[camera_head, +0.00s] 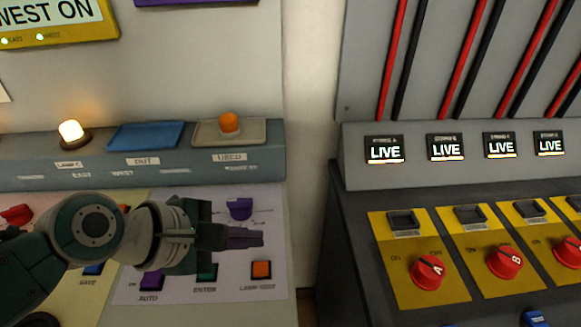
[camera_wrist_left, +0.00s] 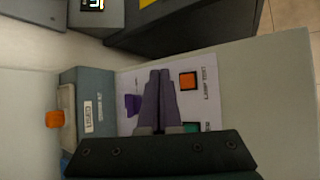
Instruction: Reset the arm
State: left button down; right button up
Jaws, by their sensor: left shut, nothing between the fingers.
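My left gripper (camera_head: 248,238) reaches in from the left in the head view, over the pale lilac control panel (camera_head: 222,291). Its purple-grey fingers are shut with nothing between them. In the left wrist view the left gripper (camera_wrist_left: 160,78) lies between a purple knob (camera_wrist_left: 133,104) and the orange LAMP TEST button (camera_wrist_left: 188,80). The purple knob (camera_head: 240,207) and the orange button (camera_head: 261,270) also show in the head view, on either side of the fingertips. I cannot tell how high the fingers are above the panel. My right gripper is not in view.
Purple AUTO (camera_head: 150,281) and green ENTER (camera_head: 206,272) buttons are below. Right, a cabinet has LIVE displays (camera_head: 385,150) and red knobs (camera_head: 428,272).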

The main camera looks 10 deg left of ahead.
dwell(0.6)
pick_arm(q)
jog(key=s+a+r+m+g+y, duration=0.2)
jog(key=s+a+r+m+y, duration=0.15)
jog(key=s+m, duration=0.7)
jog(key=s+a+r+m+g+y, duration=0.25)
jog(key=s+r+m, duration=0.25)
jog(key=s+m, duration=0.55)
notch_tip(320, 180, up, 34)
jog(key=w+p, duration=0.1)
jog(key=p, duration=3.2)
jog(key=shift+w+f+t+h, duration=0.2)
jog(key=shift+t+h, duration=0.1)
jog(key=shift+t, duration=0.15)
